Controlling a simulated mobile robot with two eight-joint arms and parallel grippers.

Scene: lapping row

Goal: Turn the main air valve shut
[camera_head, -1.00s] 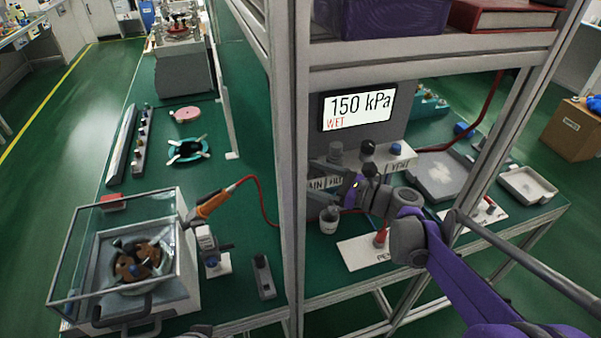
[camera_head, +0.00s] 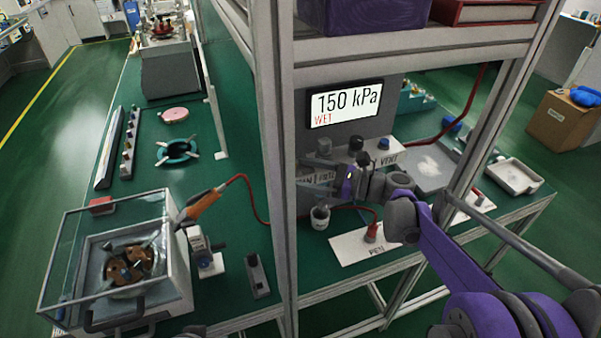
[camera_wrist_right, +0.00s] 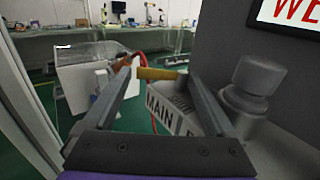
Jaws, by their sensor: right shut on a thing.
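The main air valve sits at the left end of a row of panel controls, by its MAIN label (camera_wrist_right: 162,108). In the right wrist view its yellow lever (camera_wrist_right: 160,73) lies crosswise between the fingertips. My right gripper (camera_wrist_right: 160,76) is shut on this lever. In the head view the right gripper (camera_head: 318,184) reaches left in front of the panel and hides most of the valve. A display (camera_head: 345,103) above reads 150 kPa with WET in red. My left gripper is not in view.
A grey knob (camera_wrist_right: 252,82) stands close to the right finger. A black knob (camera_head: 356,143) and a VENT label (camera_head: 385,160) are further right. A metal post (camera_head: 283,200) rises left of the panel. A small pot (camera_head: 320,217) stands below the gripper.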

